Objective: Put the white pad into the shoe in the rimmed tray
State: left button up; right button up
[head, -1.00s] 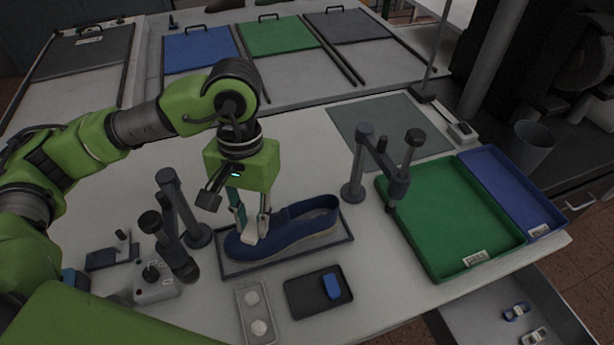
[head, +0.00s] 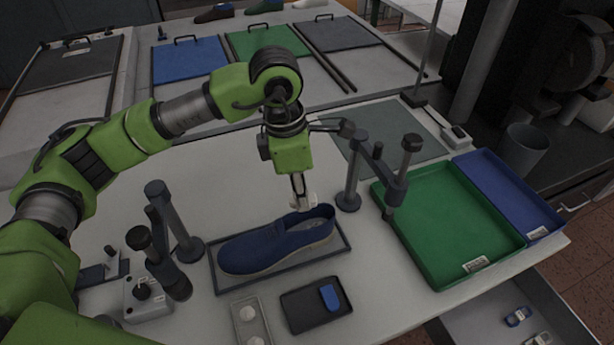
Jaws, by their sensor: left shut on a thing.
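The blue shoe (head: 262,247) lies in the dark rimmed tray (head: 345,250), toe to the left, its opening toward the right. My left gripper (head: 301,198) points down at the shoe's opening, near the heel end. It is shut on a small white thing, which looks like the white pad (head: 304,205). The pad is at or just above the opening; I cannot tell whether it touches the shoe. The fingers partly hide it. My right gripper is not in view.
Dark posts with arms stand left (head: 185,235) and right (head: 350,180) of the shoe. In front are a pale tray (head: 252,325) with round white pieces and a black tray (head: 300,312) with a blue piece. A green tray (head: 450,225) lies to the right.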

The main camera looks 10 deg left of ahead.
pick_arm(q)
jog(key=shift+w+d+r+n, duration=0.45)
jog(key=shift+w+n, duration=0.1)
jog(key=shift+n, duration=0.55)
jog(key=shift+w+f+n, duration=0.1)
jog(key=shift+n, duration=0.2)
jog(key=shift+f+b, duration=0.9)
jog(key=shift+f, duration=1.4)
jog(key=shift+f+b, duration=0.85)
jog(key=shift+b, duration=0.05)
jog(key=o, duration=0.8)
jog(key=shift+r, duration=0.1)
